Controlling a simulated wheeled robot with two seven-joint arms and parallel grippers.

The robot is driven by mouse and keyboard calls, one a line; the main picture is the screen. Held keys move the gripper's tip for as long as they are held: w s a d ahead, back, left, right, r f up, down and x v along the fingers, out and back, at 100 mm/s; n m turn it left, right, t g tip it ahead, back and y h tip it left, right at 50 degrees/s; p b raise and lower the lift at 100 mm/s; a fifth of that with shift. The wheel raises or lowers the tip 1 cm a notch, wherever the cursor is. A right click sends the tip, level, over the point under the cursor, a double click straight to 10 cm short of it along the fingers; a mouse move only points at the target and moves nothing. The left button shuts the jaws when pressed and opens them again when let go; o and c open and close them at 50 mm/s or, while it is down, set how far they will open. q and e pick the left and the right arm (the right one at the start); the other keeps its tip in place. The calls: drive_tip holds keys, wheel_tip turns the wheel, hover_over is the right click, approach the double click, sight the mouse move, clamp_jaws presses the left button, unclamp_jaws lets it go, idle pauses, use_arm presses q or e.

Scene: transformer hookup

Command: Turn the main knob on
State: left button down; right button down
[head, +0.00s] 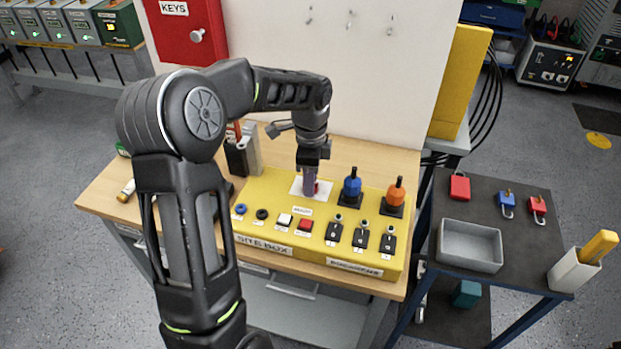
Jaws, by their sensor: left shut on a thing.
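The yellow site box (270,214) lies on the wooden bench. Near its top edge is a white plate (297,187), and a small bit of a red knob (317,187) shows there, which I take to be the main knob. My left gripper (311,186) comes down from above and is shut on this knob. The fingers hide most of the knob, so I cannot tell which way it points. My right gripper is not in view.
A blue connector (351,187) and an orange connector (396,193) stand close to the right of my gripper. Buttons and breakers (360,239) line the box's front. A dark side table (500,272) with a grey tray (470,226) and padlocks stands at right.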

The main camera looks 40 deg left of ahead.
use_arm(q)
drive_tip(key=shift+m, duration=0.9)
drive_tip(key=c, duration=1)
unclamp_jaws()
wheel_tip(320, 180, up, 8)
drive_tip(key=shift+f+b, duration=0.1)
drive_tip(key=shift+b, duration=0.4)
drive_tip(key=shift+s, duration=0.1)
